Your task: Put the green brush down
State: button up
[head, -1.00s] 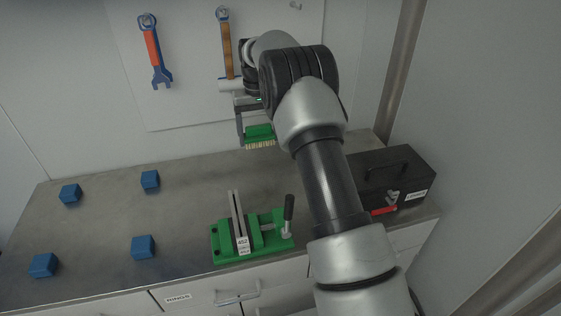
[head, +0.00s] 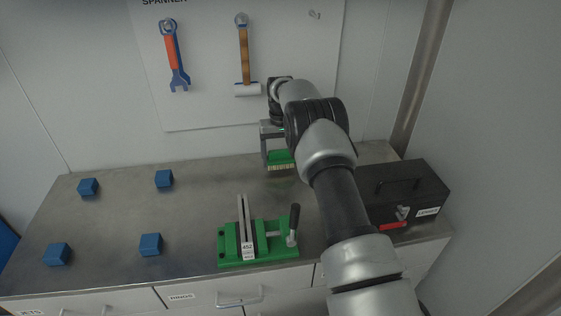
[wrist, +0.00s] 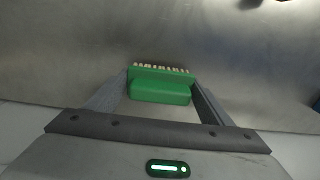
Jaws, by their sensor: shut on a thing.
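The green brush (head: 281,158) has pale bristles that point down in the head view. My gripper (head: 279,152) is shut on it, near the back of the metal worktop (head: 215,185). In the wrist view the brush (wrist: 160,88) sits between the two fingers of my gripper (wrist: 160,92), its bristles facing away from the palm. The brush is close above the worktop; I cannot tell whether the bristles touch it. My arm hides part of the worktop to the right of the brush.
A green vise (head: 262,242) stands at the front edge. Several blue blocks (head: 164,179) lie on the left. A black toolbox (head: 405,195) is at the right. A spanner (head: 174,55) and hammer (head: 244,60) hang on the back board. The worktop's middle is clear.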

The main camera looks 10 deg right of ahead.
jog(key=shift+f, duration=1)
jog(key=o, duration=1.1)
